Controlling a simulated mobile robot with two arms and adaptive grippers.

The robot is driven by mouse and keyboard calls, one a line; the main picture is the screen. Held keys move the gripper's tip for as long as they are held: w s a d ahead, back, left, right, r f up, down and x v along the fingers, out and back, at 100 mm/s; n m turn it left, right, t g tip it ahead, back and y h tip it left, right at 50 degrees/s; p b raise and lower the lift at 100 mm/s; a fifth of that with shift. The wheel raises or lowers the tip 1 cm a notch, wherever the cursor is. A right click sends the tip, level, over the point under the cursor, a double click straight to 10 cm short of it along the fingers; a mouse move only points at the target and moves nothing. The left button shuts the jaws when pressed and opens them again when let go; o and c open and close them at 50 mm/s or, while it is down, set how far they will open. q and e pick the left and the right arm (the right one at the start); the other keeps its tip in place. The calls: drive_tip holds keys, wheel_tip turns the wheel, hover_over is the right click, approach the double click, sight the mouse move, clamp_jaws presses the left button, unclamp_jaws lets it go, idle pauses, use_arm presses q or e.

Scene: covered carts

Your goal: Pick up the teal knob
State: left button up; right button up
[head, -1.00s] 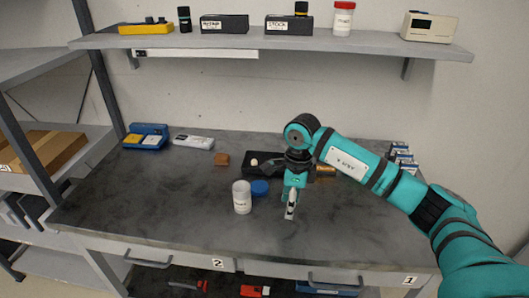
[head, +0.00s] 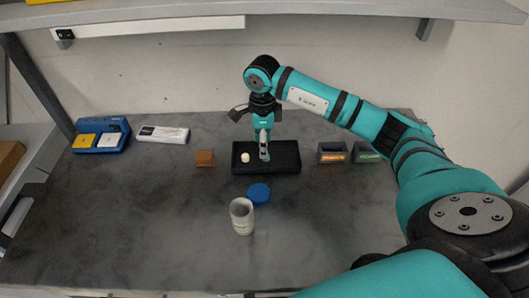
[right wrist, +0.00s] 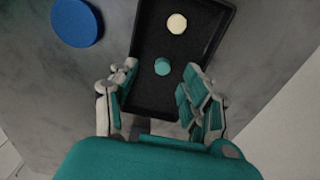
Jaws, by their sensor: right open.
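The teal knob (right wrist: 162,67) stands on the floor of the black tray (right wrist: 141,55), seen from above in the right wrist view. A cream knob (right wrist: 176,23) stands further up in the same tray; it also shows in the head view (head: 245,157). My right gripper (right wrist: 160,82) is open, with its fingers apart on either side of the teal knob in the picture; I cannot tell the height gap. In the head view my right gripper (head: 264,152) is over the black tray (head: 285,171) and hides the teal knob. My left gripper is not in view.
A blue lid (head: 259,194) and an open white jar (head: 242,216) stand in front of the tray. A brown block (head: 204,158) is to its left, dark bins (head: 332,153) to its right. A shelf (head: 300,9) overhangs the back. The front left tabletop is clear.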

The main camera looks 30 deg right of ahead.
drive_tip(key=shift+d+f+p, duration=0.2)
drive_tip(key=shift+f+p, duration=0.15)
drive_tip(key=shift+f, duration=0.2)
drive_tip(key=shift+d+f+p, duration=0.2)
drive_tip(key=shift+f+p, duration=0.1)
drive_tip(key=shift+f, duration=0.25)
wheel_tip(320, 180, down, 3)
drive_tip(key=shift+w+r, duration=0.15)
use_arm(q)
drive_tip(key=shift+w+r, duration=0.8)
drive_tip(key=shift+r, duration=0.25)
use_arm(e)
drive_tip(key=c, duration=0.8)
